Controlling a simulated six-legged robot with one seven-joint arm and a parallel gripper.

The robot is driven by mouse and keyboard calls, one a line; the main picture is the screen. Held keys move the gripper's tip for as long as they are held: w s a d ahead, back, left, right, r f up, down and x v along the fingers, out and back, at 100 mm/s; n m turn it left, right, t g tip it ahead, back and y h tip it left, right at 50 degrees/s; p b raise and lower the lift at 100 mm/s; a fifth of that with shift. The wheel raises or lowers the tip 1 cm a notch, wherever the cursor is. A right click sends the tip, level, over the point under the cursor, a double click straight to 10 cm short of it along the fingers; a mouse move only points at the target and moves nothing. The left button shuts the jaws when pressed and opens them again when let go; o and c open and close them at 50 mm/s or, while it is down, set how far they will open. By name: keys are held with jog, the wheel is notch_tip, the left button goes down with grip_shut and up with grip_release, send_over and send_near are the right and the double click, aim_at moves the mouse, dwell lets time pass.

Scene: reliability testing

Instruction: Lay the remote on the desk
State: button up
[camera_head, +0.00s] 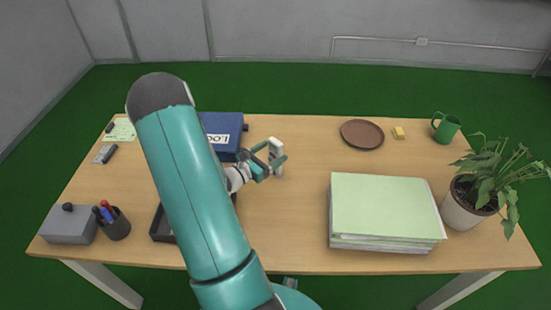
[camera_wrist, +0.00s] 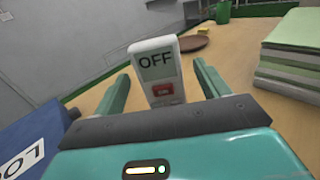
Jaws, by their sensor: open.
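The remote, a white upright device with a screen reading OFF and a red button (camera_wrist: 157,62), stands on end on the desk. In the head view the remote (camera_head: 275,146) is right of the blue box, partly hidden by my gripper. My gripper (camera_wrist: 161,72) is open, with one teal finger on each side of the remote in the wrist view. I cannot tell whether either finger touches it. The wooden desk (camera_head: 300,125) lies under it.
A blue box (camera_head: 222,130) is close left of my gripper. Green-topped papers (camera_head: 385,205), a potted plant (camera_head: 470,205), a brown plate (camera_head: 362,134) and a green mug (camera_head: 446,128) are at right. A pen cup (camera_head: 117,225) and grey box (camera_head: 70,226) stand at left. Desk right of the remote is clear.

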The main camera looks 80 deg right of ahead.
jog(key=c, duration=1.2)
jog(key=shift+c, duration=0.2)
jog(key=shift+r, duration=0.15)
